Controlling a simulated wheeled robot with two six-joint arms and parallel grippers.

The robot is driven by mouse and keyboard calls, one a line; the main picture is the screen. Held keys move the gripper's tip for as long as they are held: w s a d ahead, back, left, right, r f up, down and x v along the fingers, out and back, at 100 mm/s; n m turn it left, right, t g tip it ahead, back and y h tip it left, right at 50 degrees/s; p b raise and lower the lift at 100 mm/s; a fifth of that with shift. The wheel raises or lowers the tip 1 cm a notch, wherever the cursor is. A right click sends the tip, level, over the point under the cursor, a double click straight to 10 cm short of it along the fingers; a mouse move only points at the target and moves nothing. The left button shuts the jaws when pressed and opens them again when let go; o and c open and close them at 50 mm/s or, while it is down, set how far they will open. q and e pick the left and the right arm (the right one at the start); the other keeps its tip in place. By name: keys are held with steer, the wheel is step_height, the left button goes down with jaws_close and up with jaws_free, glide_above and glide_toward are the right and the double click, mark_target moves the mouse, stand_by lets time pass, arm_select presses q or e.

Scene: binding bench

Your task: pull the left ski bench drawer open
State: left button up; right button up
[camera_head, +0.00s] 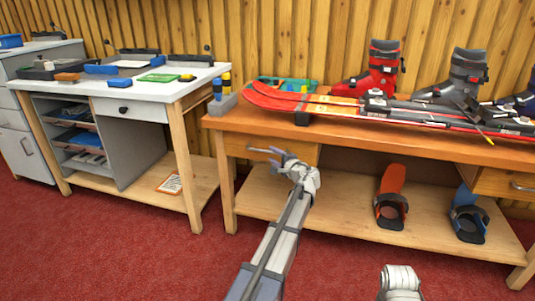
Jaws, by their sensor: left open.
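The ski bench (225,123) is an orange-brown wooden workbench on the right. Its left drawer (236,144) is a wooden front under the left end of the top and looks shut, flush with the frame. A grey bar handle (260,150) shows on it. My left gripper (279,157) is open in front of the drawer, overlapping the handle's right end in the picture. I cannot tell whether it touches the handle. My right gripper is not in view; a white part of my right arm shows at the bottom.
Skis (400,110), a red boot (378,75) and a grey boot (462,80) stand on the bench top. A white-topped workbench (150,92) stands left. Red carpet (130,255) in front is clear.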

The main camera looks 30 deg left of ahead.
mark_target(269, 152)
arm_select(q)
steer(key=x, duration=0.5)
steer(key=shift+b, duration=0.3)
jaws_close()
stand_by(1.0)
